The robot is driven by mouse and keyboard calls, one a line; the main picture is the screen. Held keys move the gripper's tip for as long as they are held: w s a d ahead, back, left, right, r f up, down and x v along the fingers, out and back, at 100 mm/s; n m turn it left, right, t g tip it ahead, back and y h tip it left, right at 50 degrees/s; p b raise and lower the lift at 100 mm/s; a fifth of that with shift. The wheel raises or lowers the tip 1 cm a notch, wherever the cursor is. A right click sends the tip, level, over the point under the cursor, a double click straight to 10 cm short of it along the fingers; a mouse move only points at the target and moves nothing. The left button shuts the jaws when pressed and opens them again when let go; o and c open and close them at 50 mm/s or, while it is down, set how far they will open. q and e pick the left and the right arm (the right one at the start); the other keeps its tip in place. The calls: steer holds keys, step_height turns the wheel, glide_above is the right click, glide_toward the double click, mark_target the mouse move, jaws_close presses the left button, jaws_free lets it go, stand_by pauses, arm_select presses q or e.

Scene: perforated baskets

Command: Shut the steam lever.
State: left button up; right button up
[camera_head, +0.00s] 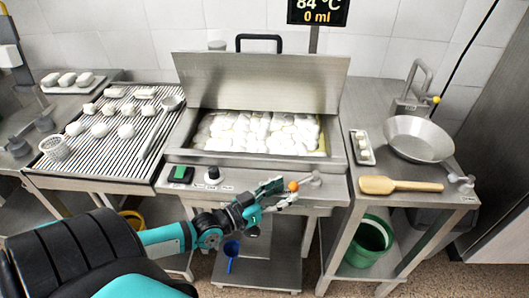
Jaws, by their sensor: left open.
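A small lever with an orange ball knob (293,186) sits at the front right of the steel cooker (262,82), by a grey fitting (312,180). I take this to be the steam lever; its label is too small to read. My left gripper (280,194) reaches in from the lower left and is open, its fingers at the orange knob. I cannot tell whether they touch it. The fingers partly hide the lever's arm. My right gripper is not in view.
The cooker's lid is raised, with white lumps inside. A black knob (213,173) and a green switch (180,174) are on its front. A ridged draining table (95,165) stands left. A steel side table (368,208) with a pan (418,139) and wooden paddle (399,186) stands right.

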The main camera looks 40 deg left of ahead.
arm_select(q)
steer(key=v, duration=0.7)
steer(key=shift+w+r, duration=0.1)
